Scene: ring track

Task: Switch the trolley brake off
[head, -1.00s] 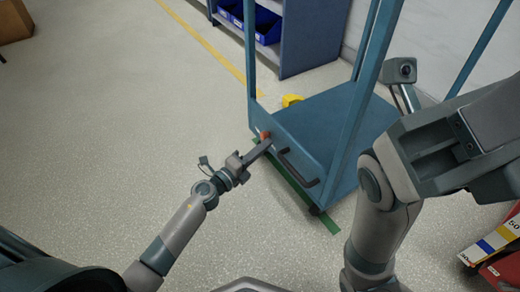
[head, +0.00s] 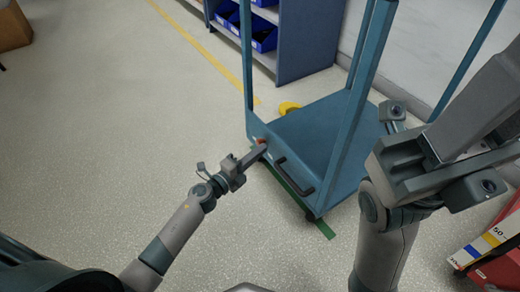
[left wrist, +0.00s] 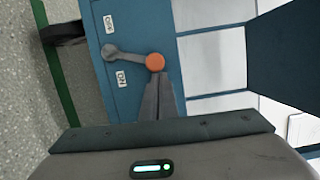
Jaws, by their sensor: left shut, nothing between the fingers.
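The blue trolley (head: 325,125) stands right of centre in the head view. Its brake lever (left wrist: 132,56) shows in the left wrist view, with a grey pivot and an orange knob (left wrist: 155,62). The lever lies slantwise between the OFF label (left wrist: 108,22) and the ON label (left wrist: 122,78). The knob also shows in the head view (head: 261,141). My left gripper (head: 263,149) is shut and empty, its fingertips right at the knob. They also show in the left wrist view (left wrist: 155,77). I cannot tell whether they touch it.
A U-shaped black handle (head: 300,183) sticks out of the trolley's end beside the left gripper. A green floor line (head: 325,229) runs below it. Blue shelving with bins (head: 262,33) stands behind. A red box (head: 490,255) is at lower right.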

